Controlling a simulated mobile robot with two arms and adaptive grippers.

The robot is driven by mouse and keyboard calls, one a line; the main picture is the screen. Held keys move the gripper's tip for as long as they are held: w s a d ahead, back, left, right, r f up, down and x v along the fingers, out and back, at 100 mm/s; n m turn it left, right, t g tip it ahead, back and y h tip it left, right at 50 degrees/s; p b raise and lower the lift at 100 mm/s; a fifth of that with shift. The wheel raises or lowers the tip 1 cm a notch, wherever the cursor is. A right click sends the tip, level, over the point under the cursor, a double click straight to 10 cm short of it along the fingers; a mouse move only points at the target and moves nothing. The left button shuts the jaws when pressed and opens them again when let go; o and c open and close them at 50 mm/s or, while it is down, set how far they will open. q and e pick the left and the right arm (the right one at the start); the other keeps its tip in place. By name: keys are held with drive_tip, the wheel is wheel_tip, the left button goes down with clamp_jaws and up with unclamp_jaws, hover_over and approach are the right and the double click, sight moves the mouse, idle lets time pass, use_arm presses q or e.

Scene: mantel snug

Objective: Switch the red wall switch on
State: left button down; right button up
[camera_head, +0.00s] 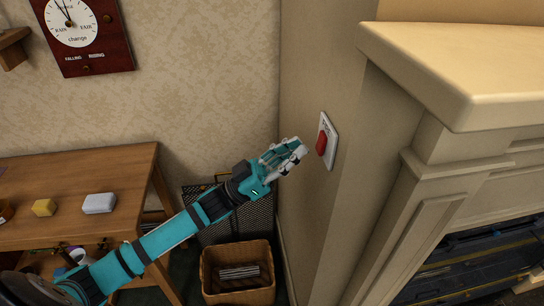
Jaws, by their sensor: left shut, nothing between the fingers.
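The red wall switch (321,143) sits on a white plate (329,152) on the side wall, left of the mantel. My left gripper (301,148) is shut and empty. In the picture its fingertips are just left of the red switch, with a small gap between them. The switch's exact tilt is hard to tell. My right gripper is out of view.
A cream mantel (465,65) juts out at the right, above a fireplace. A wooden table (80,175) at the left holds a yellow block (43,207) and a white block (99,203). A wicker basket (237,293) stands below my arm. A barometer-like clock (84,35) hangs at the upper left.

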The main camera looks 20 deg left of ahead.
use_arm(q)
drive_tip(key=shift+w+d+f, duration=0.15)
drive_tip(key=shift+w+d, duration=0.3)
drive_tip(key=shift+d, duration=0.15)
drive_tip(key=shift+w+d+f+h+b, duration=0.15)
drive_tip(key=shift+f+h+b, duration=0.25)
drive_tip(key=shift+b, duration=0.8)
drive_tip(key=shift+d+r+t, duration=0.1)
drive_tip(key=shift+r+t, duration=0.1)
drive_tip(key=shift+t, duration=0.1)
drive_tip(key=shift+f, duration=0.1)
drive_tip(key=v, duration=1.2)
